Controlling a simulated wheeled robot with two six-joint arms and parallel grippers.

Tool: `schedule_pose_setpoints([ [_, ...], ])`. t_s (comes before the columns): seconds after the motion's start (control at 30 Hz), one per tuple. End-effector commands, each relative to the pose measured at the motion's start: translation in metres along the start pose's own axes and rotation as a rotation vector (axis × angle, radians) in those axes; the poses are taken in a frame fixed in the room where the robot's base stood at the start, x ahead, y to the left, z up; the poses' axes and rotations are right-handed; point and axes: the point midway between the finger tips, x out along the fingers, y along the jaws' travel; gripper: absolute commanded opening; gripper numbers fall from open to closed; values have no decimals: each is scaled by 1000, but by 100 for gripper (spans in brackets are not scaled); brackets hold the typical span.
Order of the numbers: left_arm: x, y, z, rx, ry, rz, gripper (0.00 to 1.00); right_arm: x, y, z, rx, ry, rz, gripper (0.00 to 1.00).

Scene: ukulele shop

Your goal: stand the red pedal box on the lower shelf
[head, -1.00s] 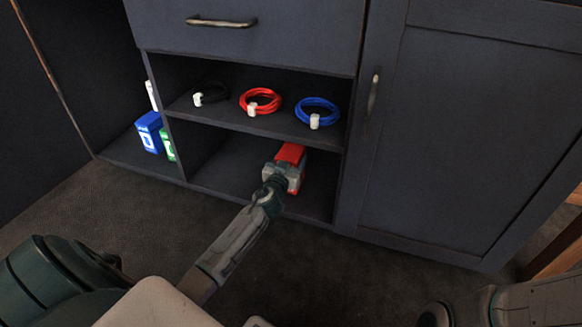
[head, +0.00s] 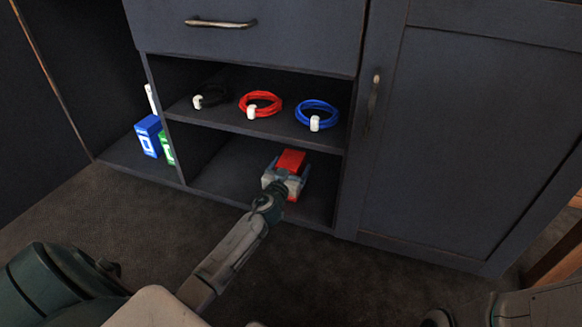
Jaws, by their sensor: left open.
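The red pedal box (head: 291,160) is on the lower shelf (head: 226,180), in the right part of the cabinet's lower bay. Its top and part of its side show; the rest is hidden by my gripper. My left gripper (head: 287,178) reaches in from the front, open, with its jaws around the near end of the box. I cannot tell whether the fingers touch it. My right gripper is not in view.
The upper shelf (head: 232,118) just above holds a black cable coil (head: 210,95), a red coil (head: 262,103) and a blue coil (head: 317,113). A blue box (head: 149,136) and a green box (head: 166,148) stand in the left bay. A closed door (head: 470,130) is at right.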

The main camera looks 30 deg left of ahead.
Motion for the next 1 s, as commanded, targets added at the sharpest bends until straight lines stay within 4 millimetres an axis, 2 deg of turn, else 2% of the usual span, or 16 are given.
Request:
schedule_pose_setpoints([
  [0.4, -80, 0, 1, 2, -3, 1, 85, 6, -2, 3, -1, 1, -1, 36],
  [0.53, -100, 0, 1, 2, -3, 1, 85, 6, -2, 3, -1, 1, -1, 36],
  [0.7, -114, 0, 1, 2, -2, 0, 85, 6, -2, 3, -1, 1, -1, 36],
  [1.0, -117, 0, 0, 1, -1, 0, 85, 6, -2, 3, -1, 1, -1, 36],
])
